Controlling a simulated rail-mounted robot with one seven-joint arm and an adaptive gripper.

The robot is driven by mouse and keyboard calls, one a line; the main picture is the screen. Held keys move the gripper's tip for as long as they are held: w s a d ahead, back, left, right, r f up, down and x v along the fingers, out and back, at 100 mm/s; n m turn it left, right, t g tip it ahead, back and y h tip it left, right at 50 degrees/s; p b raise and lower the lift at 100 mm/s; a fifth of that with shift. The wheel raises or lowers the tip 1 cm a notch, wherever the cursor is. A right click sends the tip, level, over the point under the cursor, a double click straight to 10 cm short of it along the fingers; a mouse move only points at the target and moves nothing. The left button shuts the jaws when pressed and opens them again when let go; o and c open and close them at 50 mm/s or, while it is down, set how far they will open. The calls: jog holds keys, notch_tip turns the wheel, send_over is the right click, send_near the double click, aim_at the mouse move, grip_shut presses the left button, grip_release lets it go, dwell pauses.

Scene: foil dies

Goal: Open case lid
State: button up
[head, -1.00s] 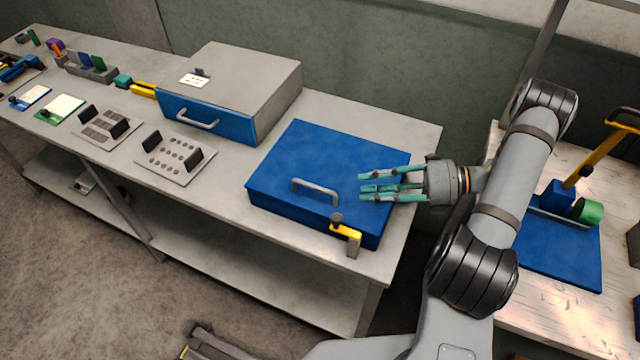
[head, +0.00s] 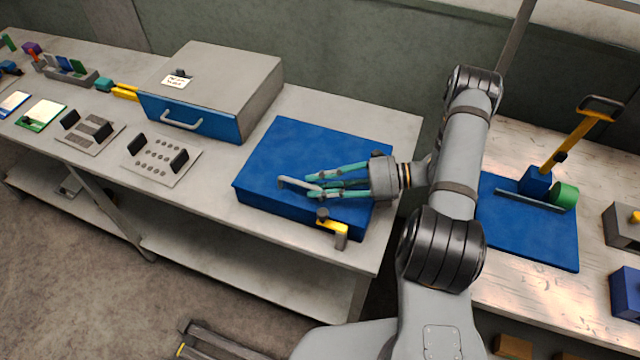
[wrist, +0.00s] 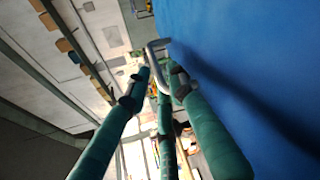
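The blue case (head: 290,140) sits on the grey bench with its lid closed. Its grey handle (head: 292,183) is on the lid near the front edge. In the wrist view the handle (wrist: 152,50) shows just beyond and between the fingertips (wrist: 157,75). The fingers are spread apart. I cannot tell whether they touch the handle.
A grey box with a blue drawer front (head: 190,118) stands left of the case. Perforated plates (head: 160,158) lie further left. On the right bench, a blue mat (head: 530,240) carries a yellow-handled tool. The lid behind my gripper is clear.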

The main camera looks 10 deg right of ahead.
grip_shut()
jog(key=shift+w+r, duration=0.1)
dwell(0.5)
